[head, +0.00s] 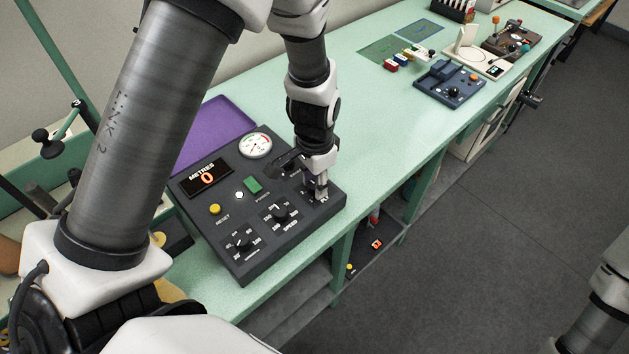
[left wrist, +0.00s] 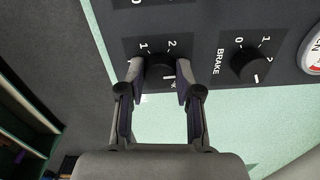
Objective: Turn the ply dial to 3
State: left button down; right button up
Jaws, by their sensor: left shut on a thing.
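The dark control panel (head: 222,244) lies on the green bench. My left gripper (head: 321,190) is down at the panel's right corner, over a dial that it mostly hides in the head view. In the left wrist view, my left gripper (left wrist: 160,82) has a finger on each side of this black dial (left wrist: 158,66) and is shut on it. A white mark shows on the dial's lower right part. My right gripper is out of view.
The BRAKE dial (left wrist: 249,65) is just right of the gripped dial in the wrist view. The panel also has a METRES display (head: 206,178) reading 0, a round gauge (head: 255,145), a yellow button (head: 215,209) and a green switch (head: 253,185). A blue device (head: 449,82) stands farther along the bench.

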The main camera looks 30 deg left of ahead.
pick_arm(q)
jog(key=shift+s+f, duration=0.1)
dwell(0.3)
jog(key=c, duration=0.9)
grip_release()
jog(key=shift+o, duration=0.6)
jog(key=shift+w, duration=0.2)
notch_tip(320, 180, up, 12)
